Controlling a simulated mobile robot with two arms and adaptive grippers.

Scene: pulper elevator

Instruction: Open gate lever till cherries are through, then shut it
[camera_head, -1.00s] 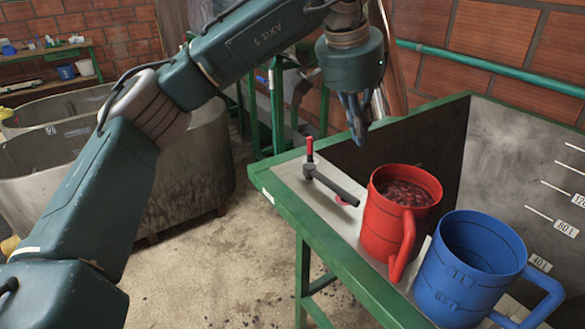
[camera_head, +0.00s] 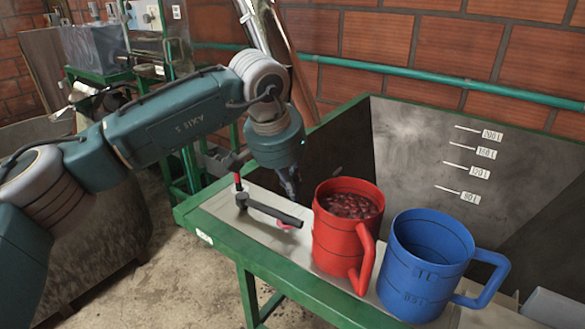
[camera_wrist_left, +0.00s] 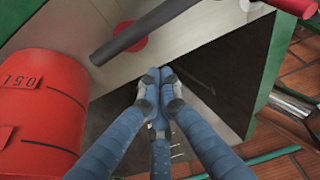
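The gate lever (camera_head: 268,209) is a dark bar with a red-topped pin at one end, lying over the pale ledge of the green-framed tank. In the left wrist view the bar (camera_wrist_left: 148,28) crosses the top beside a red disc (camera_wrist_left: 130,38). My left gripper (camera_head: 291,187) points down beyond the bar, apart from it. Its fingertips (camera_wrist_left: 158,88) lie close together with nothing held; how far they are parted in depth is unclear. A red jug (camera_head: 342,235) holds dark red cherries and stands right of the lever. My right gripper is not in view.
A blue jug (camera_head: 428,262), seemingly empty, stands right of the red one. The tank's grey wall (camera_head: 420,140) has volume marks. The red jug shows close at the left in the wrist view (camera_wrist_left: 40,110). A green machine frame (camera_head: 172,55) stands behind my left arm.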

